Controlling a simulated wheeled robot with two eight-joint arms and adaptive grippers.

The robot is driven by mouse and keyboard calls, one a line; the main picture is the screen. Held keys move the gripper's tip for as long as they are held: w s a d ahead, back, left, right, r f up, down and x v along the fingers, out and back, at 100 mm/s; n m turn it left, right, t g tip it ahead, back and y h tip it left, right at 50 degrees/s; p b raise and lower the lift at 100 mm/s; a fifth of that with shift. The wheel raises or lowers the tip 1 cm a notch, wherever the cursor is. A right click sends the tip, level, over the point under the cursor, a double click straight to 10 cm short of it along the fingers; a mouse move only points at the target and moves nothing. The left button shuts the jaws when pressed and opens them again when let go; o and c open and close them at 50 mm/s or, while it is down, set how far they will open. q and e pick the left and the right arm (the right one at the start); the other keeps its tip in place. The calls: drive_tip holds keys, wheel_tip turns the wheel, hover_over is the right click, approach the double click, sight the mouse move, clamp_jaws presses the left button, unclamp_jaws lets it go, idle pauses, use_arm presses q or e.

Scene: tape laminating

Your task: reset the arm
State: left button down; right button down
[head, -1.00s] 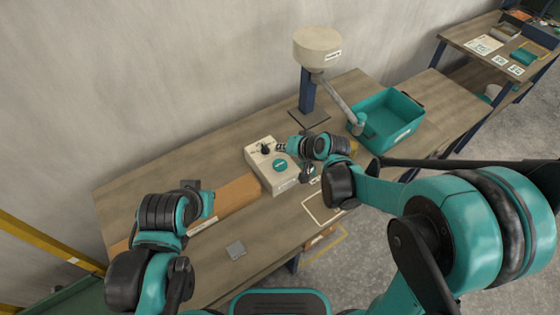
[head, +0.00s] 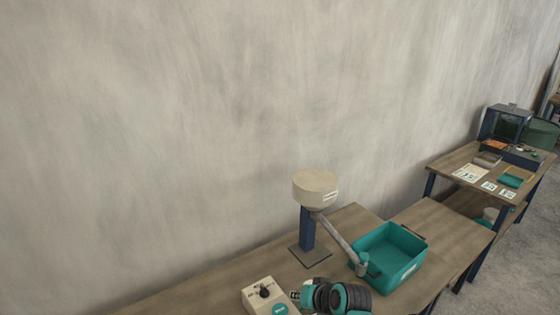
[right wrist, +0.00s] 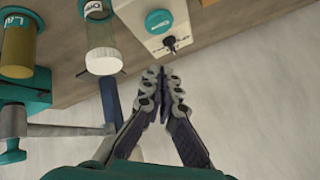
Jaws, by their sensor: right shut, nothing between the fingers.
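My right gripper (head: 297,297) is at the bottom of the head view, just right of the cream control box (head: 268,296) with its black knob and teal button. In the right wrist view my right gripper (right wrist: 162,76) is shut and empty. Its fingertips point at the knob side of the control box (right wrist: 146,30); whether they touch it I cannot tell. My left gripper is out of view.
A cream-headed machine (head: 316,190) on a blue post stands behind my right gripper, its grey arm reaching to a teal bin (head: 408,267). A second table (head: 455,158) with papers stands far right. The wrist view shows a clear bottle (right wrist: 102,48) and a yellow cylinder (right wrist: 20,48).

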drive_tip(key=s+d+r+h, duration=0.3)
drive_tip(key=s+d+h, duration=0.1)
drive_tip(key=s+d, duration=0.9)
drive_tip(key=s, duration=0.3)
drive_tip(key=shift+s+r+n, duration=0.2)
drive_tip(key=shift+s+n, duration=0.2)
